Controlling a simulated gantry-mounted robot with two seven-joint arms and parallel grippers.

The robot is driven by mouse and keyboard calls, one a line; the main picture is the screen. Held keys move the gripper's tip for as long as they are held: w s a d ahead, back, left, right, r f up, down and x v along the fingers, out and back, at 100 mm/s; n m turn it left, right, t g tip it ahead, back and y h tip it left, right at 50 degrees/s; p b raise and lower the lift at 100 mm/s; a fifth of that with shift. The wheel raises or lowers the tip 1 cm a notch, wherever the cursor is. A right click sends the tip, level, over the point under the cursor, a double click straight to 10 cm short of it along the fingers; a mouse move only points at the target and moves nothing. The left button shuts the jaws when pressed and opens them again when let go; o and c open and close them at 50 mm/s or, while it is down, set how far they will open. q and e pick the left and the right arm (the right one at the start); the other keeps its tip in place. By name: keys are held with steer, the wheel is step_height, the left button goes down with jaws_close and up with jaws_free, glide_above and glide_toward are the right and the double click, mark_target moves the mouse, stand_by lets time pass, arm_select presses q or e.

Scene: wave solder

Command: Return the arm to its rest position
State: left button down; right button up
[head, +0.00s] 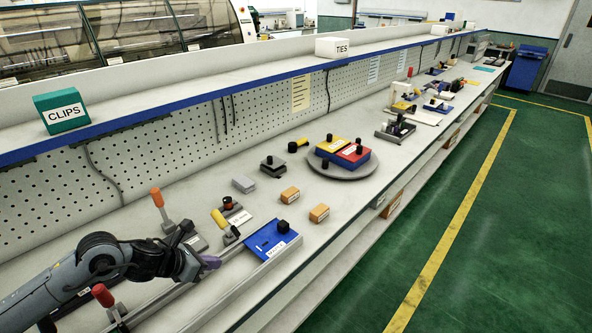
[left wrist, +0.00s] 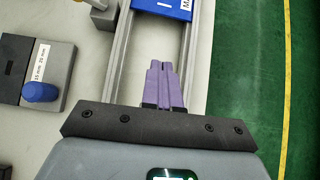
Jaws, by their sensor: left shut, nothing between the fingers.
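My left gripper (head: 211,264) comes in from the left in the head view, low over the near end of the bench. Its purple fingers (left wrist: 163,86) are together in the left wrist view, with nothing between them. They are over the pale strip between two grey rails (left wrist: 194,60). The blue plate (head: 270,243) with a black knob lies just beyond the fingertips, apart from them. Its edge also shows at the top of the left wrist view (left wrist: 163,8). My right gripper is in neither view.
Toggle clamps with an orange handle (head: 157,197), a yellow handle (head: 219,219) and a red handle (head: 103,295) stand around my left arm. Orange blocks (head: 290,195) and a round turntable (head: 343,172) lie farther along the bench. A pegboard backs the bench; green floor is at right.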

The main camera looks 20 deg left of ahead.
arm_select(q)
steer(key=d, duration=0.2)
steer(key=d+f+n, duration=0.2)
steer(key=d, duration=0.1)
steer(key=shift+s+d+f+h, duration=0.25)
steer(key=shift+s+d+h, duration=0.05)
steer(key=s+d+f+n+t+y+p, duration=0.1)
steer(key=s+d+f+n, duration=0.1)
steer(key=s+d+n, duration=0.35)
steer(key=s+d+f+n+t+y+p, duration=0.1)
steer(key=s+d+f+n, duration=0.1)
steer(key=d+n, duration=0.7)
steer(key=s+a+f+n+g+y+p, duration=0.1)
steer(key=s+a+n+g, duration=0.15)
steer(key=s+n, duration=0.8)
steer(key=s+a+f+n+g+y+p, duration=0.15)
steer(key=s+n+g, duration=0.25)
steer(key=s+n, duration=0.7)
step_height(320, 180, up, 37)
steer(key=w+p, duration=0.1)
steer(key=p, duration=3.6)
steer(key=shift+w+a+n, duration=0.15)
steer(key=shift+a+n, duration=0.25)
steer(key=shift+a, duration=0.05)
steer(key=shift+r, duration=0.1)
